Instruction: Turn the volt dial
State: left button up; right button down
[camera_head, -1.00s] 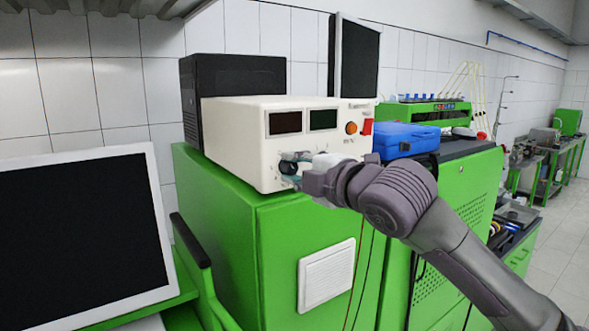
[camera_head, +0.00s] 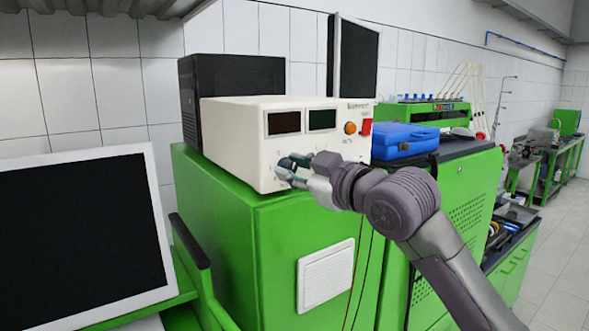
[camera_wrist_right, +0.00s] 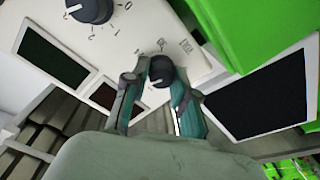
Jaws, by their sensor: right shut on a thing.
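The cream power supply box (camera_head: 232,150) stands on the green cabinet, with two dark displays on its front. My right gripper (camera_head: 286,170) is at the lower left of this front panel, its fingers covering most of the dial there. In the right wrist view my right gripper (camera_wrist_right: 158,88) has a finger on each side of a black dial (camera_wrist_right: 159,72) and is shut on it. A second black dial (camera_wrist_right: 91,9) with numbers around it is at the upper left of that view, apart from the fingers. My left gripper is not in view.
An orange button (camera_head: 350,128) and a red switch (camera_head: 366,128) are on the panel's right. A blue case (camera_head: 404,140) stands to the right of the box. A large monitor (camera_head: 80,235) is at the left. Thin cables hang down the cabinet front.

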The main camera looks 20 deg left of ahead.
jog(key=m, duration=0.5)
jog(key=shift+f+m, duration=0.2)
jog(key=shift+m, duration=0.1)
jog(key=m, duration=0.6)
jog(key=shift+f, duration=0.1)
dwell(0.3)
jog(key=c, duration=0.9)
grip_release()
jog(key=shift+t, duration=0.3)
jog(key=shift+c, duration=0.2)
jog(key=shift+d, duration=0.1)
jog(key=v, duration=1.1)
jog(key=shift+s+d, duration=0.2)
jog(key=shift+d, duration=0.2)
